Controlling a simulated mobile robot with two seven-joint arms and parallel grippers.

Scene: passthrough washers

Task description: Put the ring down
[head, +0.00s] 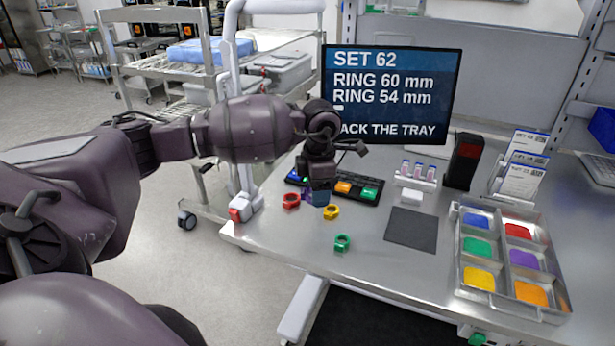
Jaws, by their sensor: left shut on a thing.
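My left gripper (319,187) points down over the left part of the steel table. It is shut on a ring (319,199), small and mostly hidden by the fingers, that looks blue. A red ring (291,200) lies to the left of the gripper, a yellow ring (331,213) just in front to the right, and a green ring (342,243) nearer the front edge. Whether the held ring touches the table is hard to tell. My right gripper is out of view.
A black panel (369,202) with coloured pads lies behind the rings. A dark mat (411,230) lies mid-table. A metal tray (512,305) with coloured compartments stands at right. A screen (391,92) reads "SET 62", "RING 60 mm", "RING 54 mm". Bare table surrounds the green ring.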

